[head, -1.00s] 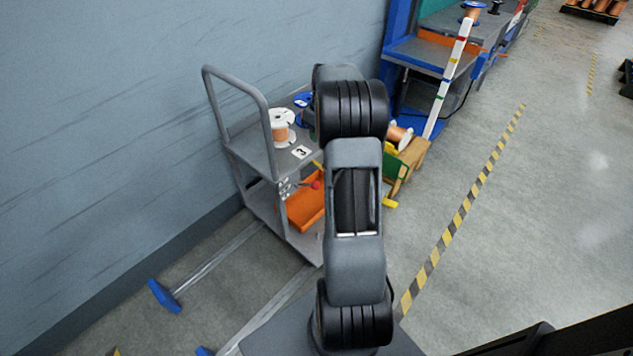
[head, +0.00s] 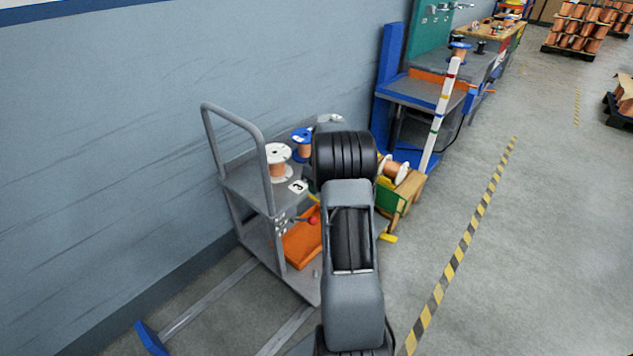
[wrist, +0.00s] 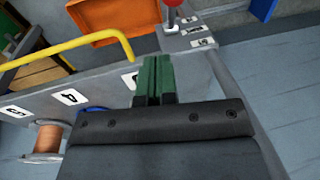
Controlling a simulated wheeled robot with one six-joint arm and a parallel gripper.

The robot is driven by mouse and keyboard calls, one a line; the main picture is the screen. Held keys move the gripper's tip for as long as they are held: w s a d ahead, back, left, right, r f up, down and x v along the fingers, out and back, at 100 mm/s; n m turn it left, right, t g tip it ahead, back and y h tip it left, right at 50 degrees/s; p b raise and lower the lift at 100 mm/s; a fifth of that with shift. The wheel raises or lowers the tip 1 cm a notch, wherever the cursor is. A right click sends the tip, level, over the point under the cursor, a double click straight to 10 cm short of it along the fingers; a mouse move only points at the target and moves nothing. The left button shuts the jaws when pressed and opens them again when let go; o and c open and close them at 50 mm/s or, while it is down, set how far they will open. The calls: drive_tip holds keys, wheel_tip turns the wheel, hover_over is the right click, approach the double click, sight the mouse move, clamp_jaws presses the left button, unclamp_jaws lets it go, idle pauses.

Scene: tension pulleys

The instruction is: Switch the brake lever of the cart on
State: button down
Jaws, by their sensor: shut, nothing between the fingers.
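The grey cart (head: 250,185) with a tall tube handle stands by the wall in the head view. Its brake lever has a red knob (head: 313,220) and sits on the cart's side, beside an orange tray. In the wrist view the lever's red knob (wrist: 172,4) is at the top edge, partly cut off, above a plate with small labels (wrist: 197,30). My gripper (wrist: 152,62) shows its green fingers shut and empty, pointing toward the plate, a little below and left of the lever in the picture. No contact with the lever shows. In the head view my arm hides the gripper.
Wire spools (head: 278,160) stand on the cart's top. An orange tray (head: 302,240) lies on its lower level. A yellow bent rod (wrist: 75,50) crosses the wrist view at left. A wooden stand (head: 402,195) is right of my arm.

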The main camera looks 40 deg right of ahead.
drive_tip(key=b, duration=0.1)
approach(304, 220)
wheel_tip(304, 220, down, 3)
drive_tip(key=s+d, duration=0.1)
drive_tip(key=shift+s+f, duration=0.3)
drive_tip(key=shift+s, duration=0.15)
drive_tip(key=shift+a+f+b, duration=0.1)
drive_tip(key=shift+a+b, duration=0.05)
drive_tip(key=shift+b, duration=0.25)
